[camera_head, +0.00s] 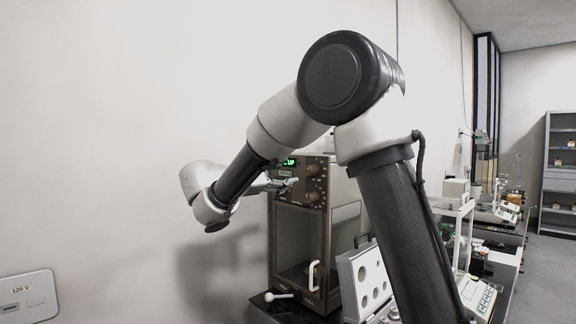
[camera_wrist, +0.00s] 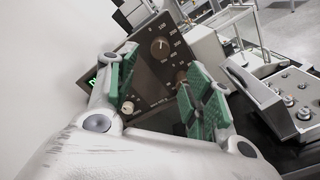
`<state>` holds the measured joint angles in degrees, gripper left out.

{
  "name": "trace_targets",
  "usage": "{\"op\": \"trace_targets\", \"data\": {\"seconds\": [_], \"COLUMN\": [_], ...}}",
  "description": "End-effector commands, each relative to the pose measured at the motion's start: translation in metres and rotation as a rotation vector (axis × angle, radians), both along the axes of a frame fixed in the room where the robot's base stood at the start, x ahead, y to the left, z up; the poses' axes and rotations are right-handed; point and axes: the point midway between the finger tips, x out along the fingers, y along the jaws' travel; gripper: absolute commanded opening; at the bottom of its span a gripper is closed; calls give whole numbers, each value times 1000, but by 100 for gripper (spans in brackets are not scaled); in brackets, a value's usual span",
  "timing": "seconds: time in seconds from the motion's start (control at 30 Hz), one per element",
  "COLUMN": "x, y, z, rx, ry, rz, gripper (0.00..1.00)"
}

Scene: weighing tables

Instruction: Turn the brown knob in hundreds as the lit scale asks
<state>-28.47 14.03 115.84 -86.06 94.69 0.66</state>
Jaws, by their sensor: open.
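The lit scale (camera_head: 325,240) is a tall brown cabinet with a glass front; its green display reads "UP" (camera_head: 289,163). Two brown knobs, an upper one (camera_head: 313,170) and a lower one (camera_head: 312,197), are on its panel. In the wrist view a brown knob (camera_wrist: 159,47) sits in a dial marked in hundreds; its exact setting is too small to read. Another brown knob (camera_wrist: 182,77) is partly hidden by the right finger. My gripper (camera_wrist: 160,67) is open and empty, its green-padded fingers spread before the panel. It also shows in the head view (camera_head: 288,184).
A pale knob (camera_wrist: 127,107) is low on the panel beside the left finger. A white case with round holes (camera_head: 365,280) stands right of the scale. More instruments (camera_head: 477,295) line the tables at right. The wall (camera_head: 100,130) is close at left.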

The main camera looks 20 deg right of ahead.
Motion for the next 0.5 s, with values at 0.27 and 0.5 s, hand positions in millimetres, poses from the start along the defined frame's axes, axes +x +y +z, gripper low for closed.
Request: {"op": "trace_targets", "data": {"seconds": [0.27, 0.5], "x": [11, 23], "y": [-34, -66], "z": [3, 3], "rx": [-147, -160], "ry": [358, 392], "rz": [-3, -5], "gripper": [51, 51]}}
